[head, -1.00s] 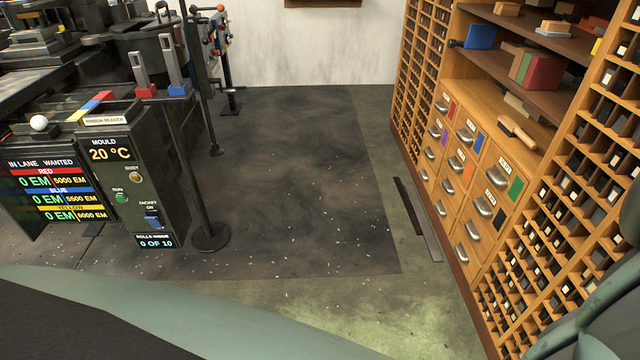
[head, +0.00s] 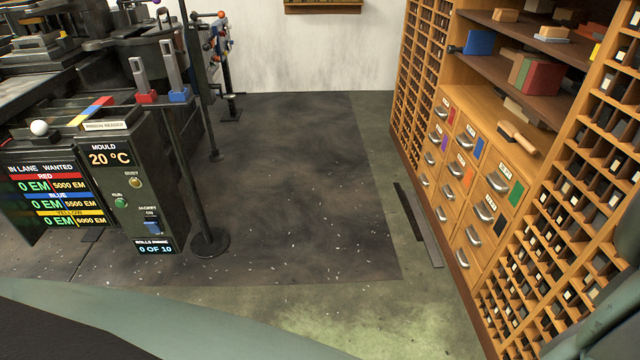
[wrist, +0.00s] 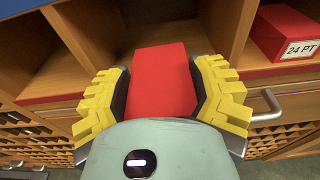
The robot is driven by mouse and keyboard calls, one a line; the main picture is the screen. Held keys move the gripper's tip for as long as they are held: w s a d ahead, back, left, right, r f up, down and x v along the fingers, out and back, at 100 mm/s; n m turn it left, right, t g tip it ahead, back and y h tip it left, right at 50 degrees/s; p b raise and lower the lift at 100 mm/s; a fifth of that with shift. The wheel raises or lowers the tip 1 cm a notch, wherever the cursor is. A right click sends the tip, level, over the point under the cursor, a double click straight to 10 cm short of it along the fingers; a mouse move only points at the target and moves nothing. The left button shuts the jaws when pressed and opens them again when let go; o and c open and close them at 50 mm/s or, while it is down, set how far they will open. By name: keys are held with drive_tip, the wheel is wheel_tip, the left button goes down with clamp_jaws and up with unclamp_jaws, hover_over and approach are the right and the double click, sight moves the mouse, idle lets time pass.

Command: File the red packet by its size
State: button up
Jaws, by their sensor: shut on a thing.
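In the wrist view my gripper (wrist: 162,80), with yellow ribbed fingers, is shut on a plain red packet (wrist: 165,82). The packet points away from me at the mouth of a wooden compartment, between two upright dividers. I cannot tell whether its far end is inside. No size label shows on the faces I can see. In the compartment to the right sits another red box (wrist: 287,32) labelled "24 PT". The compartment to the left (wrist: 60,60) looks empty. My gripper and the held packet are not seen in the head view.
A drawer handle (wrist: 270,108) lies just below the shelf edge to the right, close to my fingers.

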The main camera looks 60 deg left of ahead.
drive_tip(key=shift+r+b+x, duration=0.2)
drive_tip(key=shift+b+x, duration=0.2)
drive_tip(key=shift+x, duration=0.9)
drive_tip(key=shift+r+b+x, duration=0.15)
drive_tip(key=shift+b+x, duration=0.3)
drive_tip(key=shift+x, duration=0.85)
drive_tip(key=shift+r+b+x, duration=0.2)
drive_tip(key=shift+b+x, duration=0.2)
drive_tip(key=shift+x, duration=0.9)
drive_tip(key=o, duration=1.4)
drive_tip(key=shift+w, duration=0.1)
drive_tip(key=shift+o, duration=0.2)
